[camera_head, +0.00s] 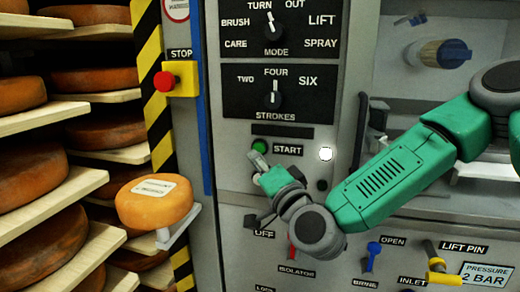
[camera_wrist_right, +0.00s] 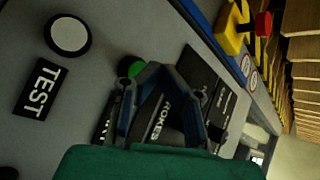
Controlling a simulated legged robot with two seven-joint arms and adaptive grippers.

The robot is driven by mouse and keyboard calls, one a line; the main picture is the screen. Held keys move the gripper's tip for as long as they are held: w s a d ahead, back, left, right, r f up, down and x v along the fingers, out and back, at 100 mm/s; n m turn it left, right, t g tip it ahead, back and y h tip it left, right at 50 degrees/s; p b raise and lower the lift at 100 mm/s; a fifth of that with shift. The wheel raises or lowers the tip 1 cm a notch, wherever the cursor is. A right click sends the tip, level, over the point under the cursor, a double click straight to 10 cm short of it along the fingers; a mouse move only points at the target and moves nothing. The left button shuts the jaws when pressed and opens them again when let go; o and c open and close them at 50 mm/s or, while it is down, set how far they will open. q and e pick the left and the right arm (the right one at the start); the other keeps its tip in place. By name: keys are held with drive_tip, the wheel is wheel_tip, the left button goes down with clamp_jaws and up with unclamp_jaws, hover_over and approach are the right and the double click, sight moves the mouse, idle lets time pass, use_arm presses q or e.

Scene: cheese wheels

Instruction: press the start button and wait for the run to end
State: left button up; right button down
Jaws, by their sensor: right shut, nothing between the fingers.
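The green start button (camera_head: 259,145) is on the grey control panel, left of the START label (camera_head: 288,150). My right gripper (camera_head: 258,162) is shut and empty, its tip just below the button in the head view. In the right wrist view the green button (camera_wrist_right: 131,67) shows partly behind the gripper fingers. I cannot tell whether the fingertip touches it. A lit white round lamp (camera_head: 326,153) is right of the START label. My left gripper is not in view.
A mode knob (camera_head: 270,25) and a strokes knob (camera_head: 274,98) are above. A red stop button (camera_head: 164,81) sits on a yellow box at left. A white button (camera_wrist_right: 68,35) is by the TEST label. A cheese wheel (camera_head: 154,203) rests on a small support; levers are below.

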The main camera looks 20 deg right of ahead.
sight(259, 149)
drive_tip(key=shift+w+d+r, duration=0.1)
drive_tip(key=shift+w+d, duration=0.1)
drive_tip(key=shift+w, duration=0.4)
drive_tip(key=shift+w+d, duration=0.2)
drive_tip(key=shift+w, duration=0.4)
idle(0.8)
drive_tip(key=shift+a, duration=0.2)
drive_tip(key=shift+d, duration=0.15)
